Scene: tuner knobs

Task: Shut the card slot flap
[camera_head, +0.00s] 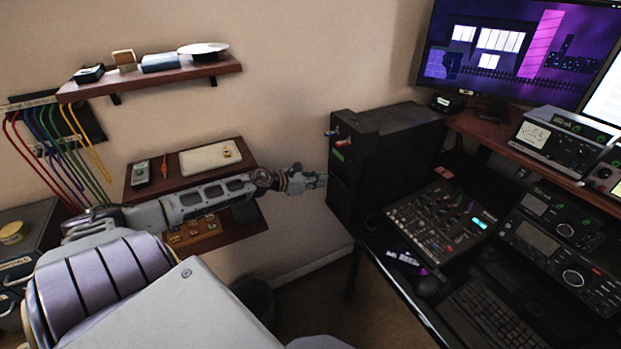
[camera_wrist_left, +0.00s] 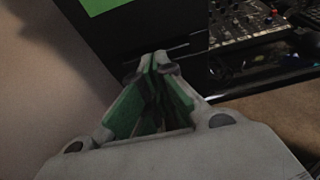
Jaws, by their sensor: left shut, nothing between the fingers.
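My left gripper (camera_head: 324,180) is shut and empty, reaching in from the left to the front of a black tower cabinet (camera_head: 390,150). In the left wrist view its fingertips (camera_wrist_left: 155,64) meet in front of the dark cabinet face (camera_wrist_left: 150,28), close to a thin horizontal edge. I cannot tell whether they touch it. A green label (camera_wrist_left: 100,5) is on that face above. The card slot flap is not clearly distinguishable on the dark face, so I cannot tell its angle. My right gripper is not in view.
A mixer with knobs (camera_head: 440,222) and a keyboard (camera_head: 490,315) are on the desk right of the cabinet. A wall shelf (camera_head: 150,80) is above my left arm, and a lower shelf (camera_head: 135,190) is behind it. Colored cables (camera_head: 60,150) hang at the left.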

